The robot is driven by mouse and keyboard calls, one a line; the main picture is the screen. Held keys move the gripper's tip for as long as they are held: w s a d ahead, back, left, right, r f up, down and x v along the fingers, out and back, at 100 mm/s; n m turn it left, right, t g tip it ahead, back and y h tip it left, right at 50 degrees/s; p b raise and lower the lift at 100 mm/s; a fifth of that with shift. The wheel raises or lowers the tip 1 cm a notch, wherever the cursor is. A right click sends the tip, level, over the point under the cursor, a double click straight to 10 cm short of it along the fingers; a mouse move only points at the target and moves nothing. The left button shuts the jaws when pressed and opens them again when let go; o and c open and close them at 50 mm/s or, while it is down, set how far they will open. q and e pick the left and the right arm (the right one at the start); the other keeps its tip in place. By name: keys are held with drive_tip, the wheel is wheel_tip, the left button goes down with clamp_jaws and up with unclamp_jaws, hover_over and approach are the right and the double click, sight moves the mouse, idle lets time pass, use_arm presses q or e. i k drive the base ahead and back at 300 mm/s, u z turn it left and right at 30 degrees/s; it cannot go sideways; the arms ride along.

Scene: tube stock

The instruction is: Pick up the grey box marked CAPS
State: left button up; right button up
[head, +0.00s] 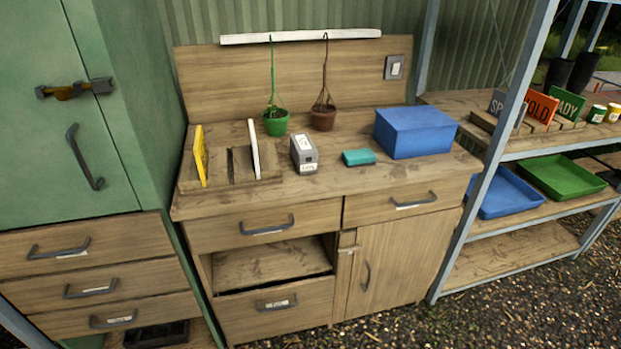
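The grey box (304,153) stands on the wooden bench top, near the middle. It has a pale label on its top and a small label on its front end; the lettering is too small to read with certainty. Nothing touches it. Neither of my grippers shows in the head view.
Left of the box is a wooden rack (232,172) with a yellow board (200,156) and a white board (254,149). A teal block (358,157) and a blue box (415,132) are to its right. Green (276,122) and brown (323,118) hanging pots are behind. Bench front is clear.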

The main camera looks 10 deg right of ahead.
sight(304, 153)
drive_tip(key=z, duration=0.75)
drive_tip(key=k, duration=0.15)
drive_tip(key=u, duration=1.55)
drive_tip(key=i, duration=1.2)
drive_tip(key=z, duration=0.4)
